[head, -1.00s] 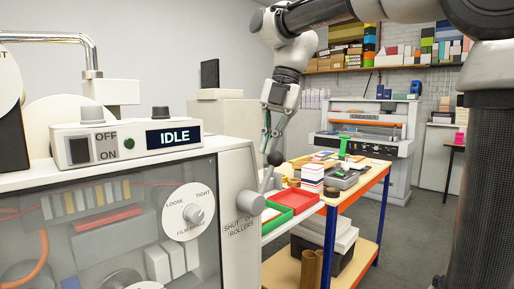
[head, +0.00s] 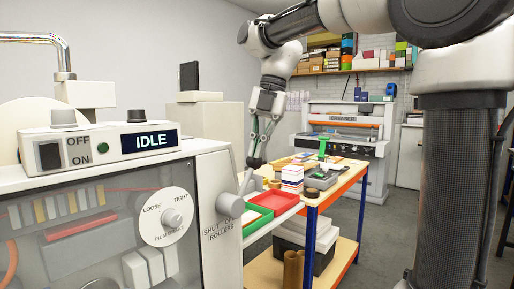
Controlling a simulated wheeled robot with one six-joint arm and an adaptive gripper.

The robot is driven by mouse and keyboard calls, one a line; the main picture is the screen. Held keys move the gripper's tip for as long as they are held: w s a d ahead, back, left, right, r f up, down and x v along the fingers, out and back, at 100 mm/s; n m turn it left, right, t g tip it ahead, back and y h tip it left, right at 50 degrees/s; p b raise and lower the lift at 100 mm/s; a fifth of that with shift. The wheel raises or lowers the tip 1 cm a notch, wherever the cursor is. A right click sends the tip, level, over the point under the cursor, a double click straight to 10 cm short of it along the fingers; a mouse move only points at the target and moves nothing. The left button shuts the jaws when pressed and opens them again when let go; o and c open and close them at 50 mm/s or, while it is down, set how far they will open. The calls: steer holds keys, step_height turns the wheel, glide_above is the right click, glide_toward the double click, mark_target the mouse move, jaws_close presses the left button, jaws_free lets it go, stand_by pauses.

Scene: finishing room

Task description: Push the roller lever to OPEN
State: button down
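The roller lever (head: 245,183) is a grey rod on a round hub (head: 230,205) at the right end of the white machine (head: 207,165). It tilts up and to the right and ends in a dark ball knob (head: 254,162). The label by the hub reads SHUT and ROLLERS; part of it is hidden behind the hub, and I cannot read OPEN. My gripper (head: 258,151) points down at the knob, close above it or touching; I cannot tell which. Its fingers are too small to show whether they are open or shut.
The machine's display (head: 150,141) reads IDLE. A film brake dial (head: 172,218) is on its front. A table with a blue and orange frame (head: 335,192) stands right of the lever, with red (head: 257,208) and green trays near it. Grey floor (head: 385,240) is free further right.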

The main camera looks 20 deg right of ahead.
steer(key=shift+w+d, duration=0.1)
steer(key=v, duration=1.2)
